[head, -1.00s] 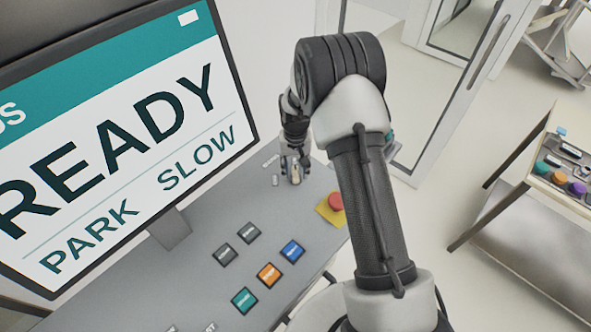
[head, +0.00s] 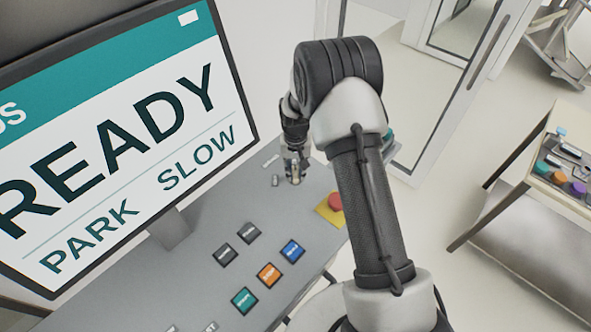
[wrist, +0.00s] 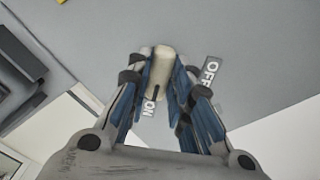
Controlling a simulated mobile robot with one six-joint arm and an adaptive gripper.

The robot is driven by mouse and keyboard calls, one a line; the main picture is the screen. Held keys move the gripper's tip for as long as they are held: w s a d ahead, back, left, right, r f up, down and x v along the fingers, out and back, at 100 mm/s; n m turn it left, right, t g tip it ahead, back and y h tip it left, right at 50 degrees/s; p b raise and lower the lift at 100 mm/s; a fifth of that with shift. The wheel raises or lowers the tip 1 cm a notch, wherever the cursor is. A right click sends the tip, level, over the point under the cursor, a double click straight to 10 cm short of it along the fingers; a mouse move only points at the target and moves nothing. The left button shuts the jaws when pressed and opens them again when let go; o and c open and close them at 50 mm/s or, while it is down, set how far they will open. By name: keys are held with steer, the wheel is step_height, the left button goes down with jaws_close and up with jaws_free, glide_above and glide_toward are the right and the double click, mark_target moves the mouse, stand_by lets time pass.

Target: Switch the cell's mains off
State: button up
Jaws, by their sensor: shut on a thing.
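The mains switch is a pale beige knob (wrist: 162,68) on the grey console panel, seen in the wrist view between my fingertips. A dark line on the knob points toward the ON label (wrist: 149,103). The OFF label (wrist: 211,70) lies to the right of the knob, just outside my right finger. My gripper (wrist: 160,80) is shut on the knob, with one blue-padded finger on each side. In the head view my gripper (head: 293,172) reaches down to the far end of the console, and it hides most of the knob.
The console (head: 205,245) carries several coloured buttons and a red emergency stop (head: 335,201) on a yellow plate near my gripper. A large screen (head: 120,140) reading READY stands at left. A table with parts (head: 565,180) is at right.

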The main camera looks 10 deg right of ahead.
jaws_close()
steer(key=n+b, duration=0.2)
steer(key=n, duration=0.2)
steer(key=shift+f, duration=0.1)
steer(key=n+b, duration=0.2)
steer(key=n, duration=0.2)
steer(key=shift+n, duration=0.3)
steer(key=n+b, duration=0.1)
steer(key=n, duration=0.3)
steer(key=n+b, duration=0.1)
steer(key=n, duration=0.4)
steer(key=shift+n, duration=0.3)
steer(key=o, duration=0.9)
jaws_free()
